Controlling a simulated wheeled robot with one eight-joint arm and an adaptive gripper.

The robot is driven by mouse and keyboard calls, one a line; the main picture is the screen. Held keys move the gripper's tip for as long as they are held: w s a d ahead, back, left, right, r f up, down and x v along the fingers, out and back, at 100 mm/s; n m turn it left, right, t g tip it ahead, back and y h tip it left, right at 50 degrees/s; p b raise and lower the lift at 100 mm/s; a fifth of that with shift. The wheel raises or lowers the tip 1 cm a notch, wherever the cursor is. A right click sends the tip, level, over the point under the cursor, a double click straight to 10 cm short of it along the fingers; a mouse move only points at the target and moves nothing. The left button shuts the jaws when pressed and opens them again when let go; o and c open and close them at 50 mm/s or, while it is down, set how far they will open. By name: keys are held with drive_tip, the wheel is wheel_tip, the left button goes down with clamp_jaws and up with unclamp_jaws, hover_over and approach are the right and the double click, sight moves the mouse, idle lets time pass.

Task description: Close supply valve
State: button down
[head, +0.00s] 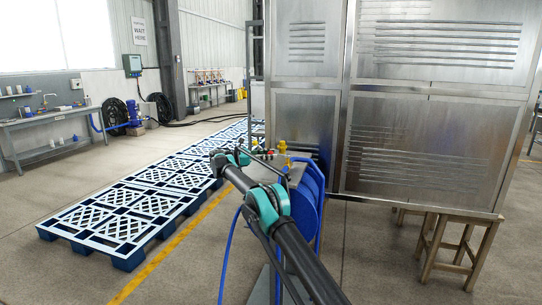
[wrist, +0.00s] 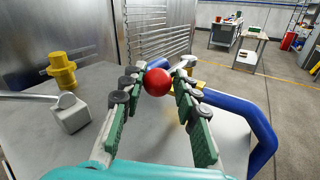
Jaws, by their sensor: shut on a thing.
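In the wrist view, my gripper (wrist: 160,74) has its two green-and-grey fingers on either side of a round red knob (wrist: 157,83), shut on it. The knob appears to belong to the supply valve, whose body is mostly hidden behind the fingers. A bit of yellow fitting (wrist: 198,86) and a blue pipe (wrist: 243,112) show behind the right finger. In the head view, my arm reaches to the cart by the blue hose reel (head: 308,200); the fingers and knob are too small to tell clearly there.
On the metal top (wrist: 35,125) stand a yellow fitting (wrist: 62,71) and a grey block with a lever (wrist: 72,113), left of my gripper. A large steel cabinet (head: 430,130) rises close behind.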

drive_tip(key=shift+w+d+r, duration=0.2)
drive_tip(key=shift+w+d, duration=0.05)
drive_tip(key=shift+d, duration=0.05)
drive_tip(key=c, duration=1.2)
unclamp_jaws()
drive_tip(key=shift+f, duration=0.15)
drive_tip(key=shift+s+a, duration=0.1)
